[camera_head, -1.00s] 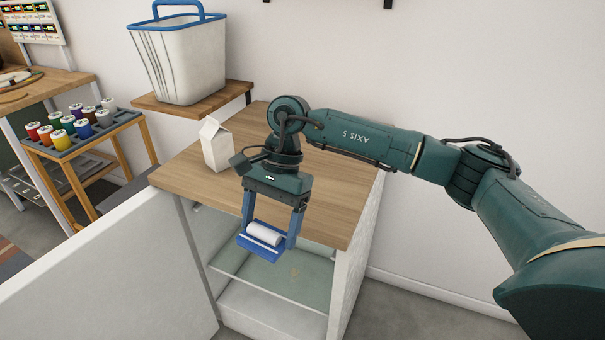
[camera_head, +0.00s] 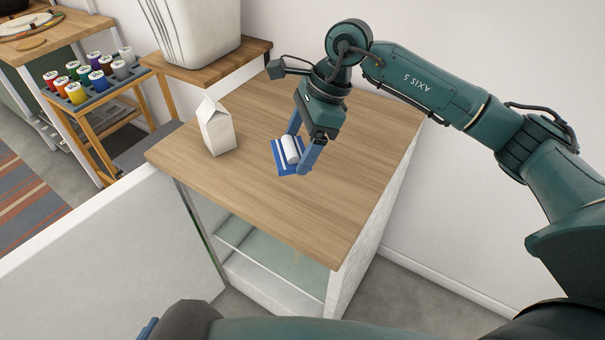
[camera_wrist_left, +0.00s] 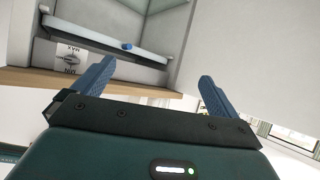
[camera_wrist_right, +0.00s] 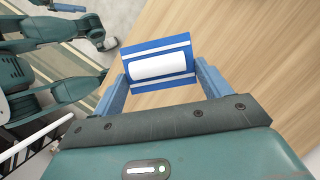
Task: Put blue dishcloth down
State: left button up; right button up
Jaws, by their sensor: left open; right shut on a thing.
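The blue dishcloth (camera_head: 282,163), with white stripes and a white rolled middle, is between the fingers of my right gripper (camera_head: 301,152) over the wooden cabinet top (camera_head: 250,115). The right gripper is shut on it. In the right wrist view the dishcloth (camera_wrist_right: 158,62) spans between the two blue fingertips, with bare wood behind it. Whether it touches the wood I cannot tell. My left gripper (camera_wrist_left: 155,82) is open and empty in the left wrist view, facing a shelf compartment.
A white carton (camera_head: 216,128) stands on the cabinet top, left of the dishcloth. A white basket (camera_head: 190,35) sits on a small wooden shelf behind. A rack of coloured cans (camera_head: 95,78) is at the left. The cabinet top's front and right are clear. A white door panel (camera_head: 110,250) stands open.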

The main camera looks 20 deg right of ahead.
aim_at(295, 191)
jog(key=shift+w+d, duration=0.15)
jog(key=shift+f, duration=0.3)
jog(key=shift+f+p, duration=0.5)
jog(key=shift+f, duration=4.2)
jog(key=o, duration=1)
jog(key=shift+o, duration=0.2)
jog(key=shift+r, duration=0.1)
jog(key=shift+r+p, duration=0.25)
jog(key=shift+p, duration=0.05)
jog(key=b+v, duration=0.1)
jog(key=v, duration=1)
jog(key=shift+d+r, duration=0.2)
jog(key=shift+r, duration=0.1)
